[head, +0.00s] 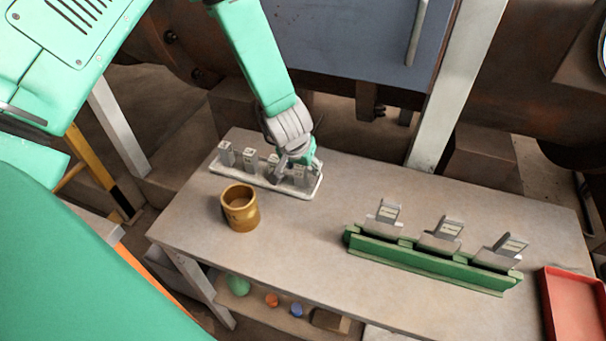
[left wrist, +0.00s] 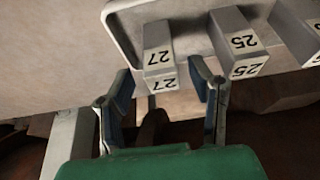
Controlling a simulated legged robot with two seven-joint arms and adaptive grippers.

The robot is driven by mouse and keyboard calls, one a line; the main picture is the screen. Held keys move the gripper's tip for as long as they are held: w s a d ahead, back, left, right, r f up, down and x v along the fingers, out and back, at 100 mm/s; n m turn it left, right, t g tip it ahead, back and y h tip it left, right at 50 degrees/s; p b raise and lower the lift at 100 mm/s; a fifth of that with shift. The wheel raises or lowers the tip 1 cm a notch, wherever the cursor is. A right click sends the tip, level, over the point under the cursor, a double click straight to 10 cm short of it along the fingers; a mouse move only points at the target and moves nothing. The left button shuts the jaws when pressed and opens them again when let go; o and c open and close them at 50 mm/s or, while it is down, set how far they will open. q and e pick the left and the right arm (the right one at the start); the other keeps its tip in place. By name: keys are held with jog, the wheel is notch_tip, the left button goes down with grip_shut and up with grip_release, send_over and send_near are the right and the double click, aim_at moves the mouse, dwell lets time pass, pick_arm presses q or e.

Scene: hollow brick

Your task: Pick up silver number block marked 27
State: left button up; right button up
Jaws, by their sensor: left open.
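The silver number block marked 27 (left wrist: 158,45) stands at the end of a pale tray (left wrist: 120,22). In the head view the rightmost block (head: 301,177) on that tray (head: 290,191) appears to be this one; its number is too small to read. My left gripper (left wrist: 163,84) is open, with one finger on each side of the block's near end in the left wrist view. Contact cannot be told. In the head view my left gripper (head: 295,162) is over the right part of the tray, partly hiding the blocks. My right gripper is not in view.
A block marked 25 (left wrist: 240,42) stands close beside block 27. A brass cup (head: 240,212) is in front of the tray. A green rack (head: 430,266) with several silver pieces is at the right, and a red tray (head: 574,312) beyond it. The table's middle is clear.

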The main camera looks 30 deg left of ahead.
pick_arm(q)
jog(key=shift+a, duration=0.1)
jog(key=shift+s+a, duration=0.1)
jog(key=c, duration=0.6)
jog(key=shift+a, duration=0.1)
grip_shut()
